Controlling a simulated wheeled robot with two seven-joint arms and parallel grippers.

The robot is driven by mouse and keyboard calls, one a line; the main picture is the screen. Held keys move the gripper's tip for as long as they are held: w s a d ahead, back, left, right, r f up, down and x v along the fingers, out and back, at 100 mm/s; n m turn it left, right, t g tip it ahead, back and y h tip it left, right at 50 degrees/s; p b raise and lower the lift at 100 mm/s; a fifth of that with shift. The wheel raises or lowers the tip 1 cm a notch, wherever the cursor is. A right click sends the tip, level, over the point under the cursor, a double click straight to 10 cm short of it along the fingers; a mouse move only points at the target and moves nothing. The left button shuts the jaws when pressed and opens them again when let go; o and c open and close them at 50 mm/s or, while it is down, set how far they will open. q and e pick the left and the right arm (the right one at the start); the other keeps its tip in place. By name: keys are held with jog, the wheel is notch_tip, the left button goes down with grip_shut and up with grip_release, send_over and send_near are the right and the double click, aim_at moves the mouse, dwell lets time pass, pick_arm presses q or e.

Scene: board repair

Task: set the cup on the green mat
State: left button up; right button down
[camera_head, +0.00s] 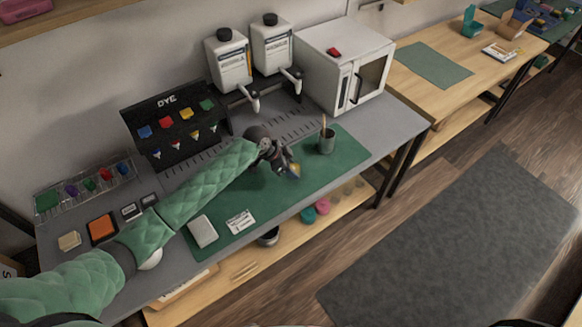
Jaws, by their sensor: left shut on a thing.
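A dark grey-green cup (326,143) with a thin stick in it stands upright at the far right part of the green mat (300,193), near its back edge. My left gripper (290,169) reaches over the mat from the left, a little left of the cup and apart from it. It is shut on a small dark thing with a yellowish and blue part (294,171); the gripper hides much of it, and I cannot tell what it is. My right gripper is not in view.
A white block (202,231) and a printed card (239,221) lie on the mat's front left. A black dye rack (173,128), two white dispensers (230,62) and a white oven (345,66) stand along the back. The mat's middle front is clear.

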pick_arm(q)
jog(key=o, duration=1.1)
jog(key=shift+f, duration=0.1)
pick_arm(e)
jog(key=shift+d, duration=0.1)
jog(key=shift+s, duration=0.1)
pick_arm(q)
jog(key=shift+a+r, duration=0.15)
jog(key=shift+r, duration=0.1)
jog(key=shift+b+v, duration=0.65)
jog(key=shift+v, duration=0.5)
jog(key=w+b+v, duration=0.1)
jog(key=b+v, duration=0.1)
jog(key=v, duration=0.7)
jog(key=shift+s+r, duration=0.2)
jog(key=shift+s, duration=0.35)
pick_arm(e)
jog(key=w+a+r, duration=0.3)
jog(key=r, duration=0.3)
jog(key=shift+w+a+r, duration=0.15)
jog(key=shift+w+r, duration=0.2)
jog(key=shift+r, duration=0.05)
pick_arm(q)
jog(key=shift+f, duration=0.1)
